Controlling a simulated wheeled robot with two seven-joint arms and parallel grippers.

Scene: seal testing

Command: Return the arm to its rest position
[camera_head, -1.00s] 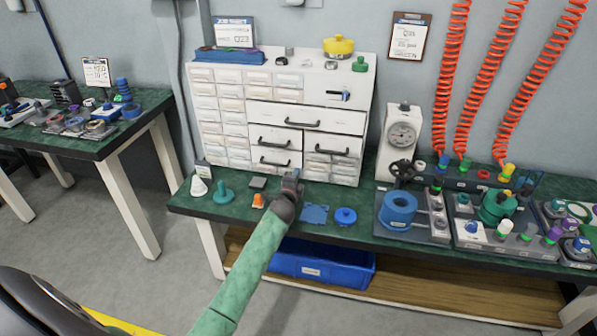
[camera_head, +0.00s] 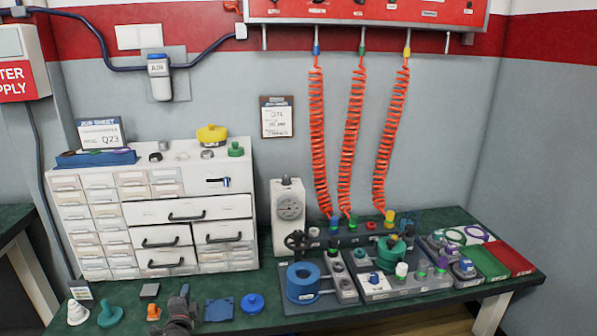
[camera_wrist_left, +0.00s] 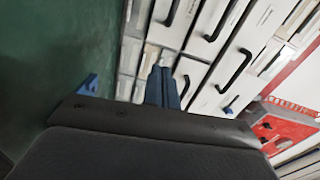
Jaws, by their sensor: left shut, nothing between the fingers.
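My left gripper (camera_head: 183,296) is at the bottom of the head view, over the front of the green bench near the drawer cabinet. Its fingers also show in the left wrist view (camera_wrist_left: 162,88); they are together with nothing between them, pointing toward the cabinet drawers. Most of my left arm is below the head view's lower edge. My right gripper is not in view.
The white drawer cabinet (camera_head: 187,212) stands behind my left gripper. An orange part (camera_head: 153,312), a blue plate (camera_head: 219,309) and a blue round part (camera_head: 252,303) lie close by. A press with a gauge (camera_head: 289,212) and fixtures with coiled orange hoses (camera_head: 355,140) stand to the right.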

